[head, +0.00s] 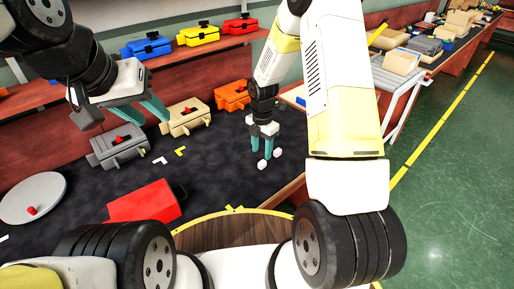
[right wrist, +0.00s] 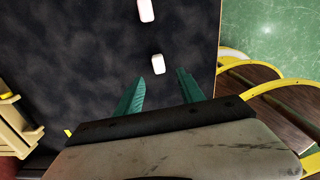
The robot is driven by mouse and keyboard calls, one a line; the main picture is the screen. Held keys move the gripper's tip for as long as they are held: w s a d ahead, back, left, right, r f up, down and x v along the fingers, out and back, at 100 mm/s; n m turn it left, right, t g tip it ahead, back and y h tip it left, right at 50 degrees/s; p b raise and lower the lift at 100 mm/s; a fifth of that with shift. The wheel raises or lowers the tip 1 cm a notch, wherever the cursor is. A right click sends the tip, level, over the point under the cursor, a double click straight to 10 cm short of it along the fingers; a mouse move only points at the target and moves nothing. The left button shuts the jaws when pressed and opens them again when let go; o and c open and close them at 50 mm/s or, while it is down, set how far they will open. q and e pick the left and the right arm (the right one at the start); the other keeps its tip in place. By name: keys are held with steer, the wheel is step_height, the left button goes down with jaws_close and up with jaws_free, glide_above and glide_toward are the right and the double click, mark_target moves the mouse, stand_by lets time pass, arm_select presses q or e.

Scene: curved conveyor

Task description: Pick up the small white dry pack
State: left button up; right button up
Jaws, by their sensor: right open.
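Two small white packs lie on the dark conveyor surface. In the head view, one pack (head: 277,152) is just right of my right gripper's fingertips and the other (head: 262,164) is just below them. In the right wrist view, the nearer pack (right wrist: 158,64) is just ahead of the gap between the fingers, and the other pack (right wrist: 146,10) is farther off at the top edge. My right gripper (head: 265,145) points down, open and empty, with teal fingers parted in the right wrist view (right wrist: 162,74). My left gripper (head: 153,108) hangs at the upper left, away from the packs; its finger spacing is unclear.
A red toolbox (head: 143,203), a grey one (head: 118,147) and a tan one (head: 186,117) stand on the dark surface. A grey disc (head: 33,198) lies at the left. More toolboxes, including a yellow one (head: 198,34), sit on the back shelf. Green floor (head: 450,190) is clear at right.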

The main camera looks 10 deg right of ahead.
mark_target(262, 162)
steer(key=f, duration=0.7)
steer(key=shift+w+d, duration=0.2)
steer(key=shift+w, duration=0.05)
jaws_close()
